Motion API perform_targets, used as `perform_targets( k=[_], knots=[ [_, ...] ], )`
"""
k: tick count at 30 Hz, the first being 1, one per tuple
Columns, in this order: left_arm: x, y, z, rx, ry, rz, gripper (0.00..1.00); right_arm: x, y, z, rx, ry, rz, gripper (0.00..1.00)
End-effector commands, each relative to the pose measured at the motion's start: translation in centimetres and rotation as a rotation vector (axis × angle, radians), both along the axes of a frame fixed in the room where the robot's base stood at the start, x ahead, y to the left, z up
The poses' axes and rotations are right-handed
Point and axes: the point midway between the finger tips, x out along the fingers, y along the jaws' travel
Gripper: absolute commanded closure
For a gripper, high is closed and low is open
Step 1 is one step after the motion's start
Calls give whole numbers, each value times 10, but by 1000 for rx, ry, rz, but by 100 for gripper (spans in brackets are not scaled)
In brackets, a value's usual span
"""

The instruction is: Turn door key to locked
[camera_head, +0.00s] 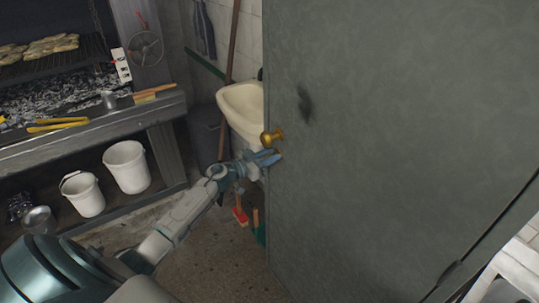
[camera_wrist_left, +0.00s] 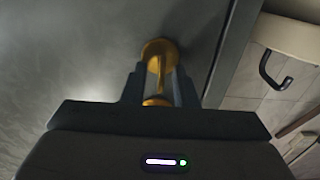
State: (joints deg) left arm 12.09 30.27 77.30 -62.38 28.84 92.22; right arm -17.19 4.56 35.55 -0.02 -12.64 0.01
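The grey-green door (camera_head: 400,130) fills the right half of the head view, with a brass knob (camera_head: 272,137) near its left edge. My left gripper (camera_head: 268,157) is at that edge just below the knob, with a small brass piece (camera_head: 278,153) by its fingertips. In the left wrist view, a brass round plate (camera_wrist_left: 160,48) on the door has a thin brass stem, seemingly the key (camera_wrist_left: 160,72), coming out between the fingers. Whether the fingers press on it cannot be told. The key's near end is partly hidden by the gripper body. My right gripper is not seen.
A cream sink (camera_head: 240,102) stands just left of the door edge. A grill with a front ledge (camera_head: 100,122) is at the left, with two white buckets (camera_head: 126,166) below it. Open floor (camera_head: 215,265) lies between grill and door.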

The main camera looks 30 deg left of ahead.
Motion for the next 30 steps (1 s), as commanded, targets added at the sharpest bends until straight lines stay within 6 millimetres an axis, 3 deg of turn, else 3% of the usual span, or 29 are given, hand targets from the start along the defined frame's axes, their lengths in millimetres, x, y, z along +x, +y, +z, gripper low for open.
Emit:
perform_targets(
  k=[6, 10, 30],
  knots=[
    [0, 0, 0, 0, 0, 0, 74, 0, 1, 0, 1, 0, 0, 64],
    [0, 0, 0, 0, 0, 0, 99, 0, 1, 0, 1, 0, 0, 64],
    [-1, -1, 0, 75, -30, 0, 100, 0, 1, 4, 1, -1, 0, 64]
  ],
)
